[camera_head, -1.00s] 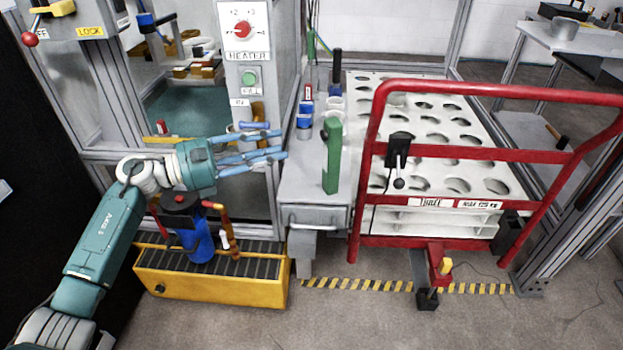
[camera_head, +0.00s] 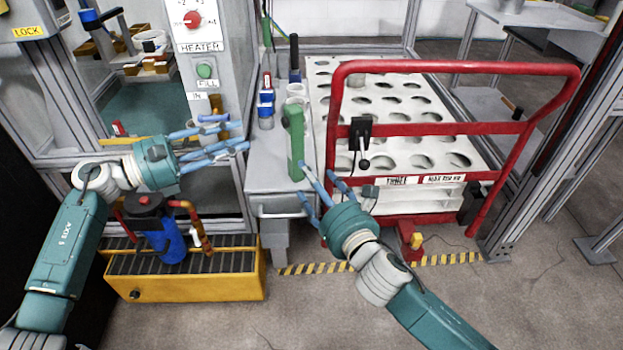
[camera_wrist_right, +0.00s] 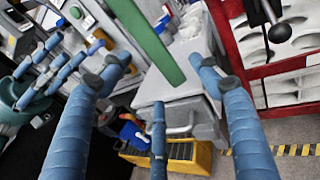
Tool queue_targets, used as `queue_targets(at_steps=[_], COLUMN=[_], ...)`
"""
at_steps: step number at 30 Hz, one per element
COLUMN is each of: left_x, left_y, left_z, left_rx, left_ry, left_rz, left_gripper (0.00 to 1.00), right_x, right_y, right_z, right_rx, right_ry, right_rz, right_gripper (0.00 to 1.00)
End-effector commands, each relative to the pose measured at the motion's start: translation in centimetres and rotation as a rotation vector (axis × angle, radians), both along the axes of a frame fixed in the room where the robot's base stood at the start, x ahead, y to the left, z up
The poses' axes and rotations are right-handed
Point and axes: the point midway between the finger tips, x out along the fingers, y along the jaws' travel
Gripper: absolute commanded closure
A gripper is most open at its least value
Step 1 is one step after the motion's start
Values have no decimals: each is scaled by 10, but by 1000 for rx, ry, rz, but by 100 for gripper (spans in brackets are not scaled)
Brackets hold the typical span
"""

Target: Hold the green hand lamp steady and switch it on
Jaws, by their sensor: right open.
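The green hand lamp (camera_head: 297,143) stands upright on the narrow grey side table (camera_head: 272,176) in the head view. It also shows in the right wrist view (camera_wrist_right: 150,40), beyond and between my right fingers. My right gripper (camera_head: 318,192) is open, with its fingers spread just in front of and to the right of the lamp's lower part. I cannot tell whether a finger touches the lamp. My left gripper (camera_head: 240,138) has its fingers apart and empty, left of the lamp, in front of the heater panel. The lamp's switch cannot be made out.
A red cart (camera_head: 440,128) with a white holed rack (camera_head: 395,72) stands right of the lamp. A yellow grated tray (camera_head: 190,288) with a blue pump (camera_head: 165,240) lies below my left arm.

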Motion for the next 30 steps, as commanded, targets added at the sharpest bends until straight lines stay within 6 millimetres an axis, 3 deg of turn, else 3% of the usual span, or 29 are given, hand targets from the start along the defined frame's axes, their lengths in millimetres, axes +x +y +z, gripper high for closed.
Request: queue_targets(at_steps=[8, 22, 30], left_x=[0, 0, 0], left_y=[0, 0, 0], left_z=[0, 0, 0], left_rx=[0, 0, 0], left_ry=[0, 0, 0], left_rz=[0, 0, 0], left_gripper=[69, 69, 69], right_x=[17, 89, 101], right_y=[14, 43, 48], right_z=[9, 5, 4], right_rx=[-88, -85, -84], right_ry=[-67, -62, -62], right_rz=[31, 29, 31], right_gripper=[37, 37, 37])
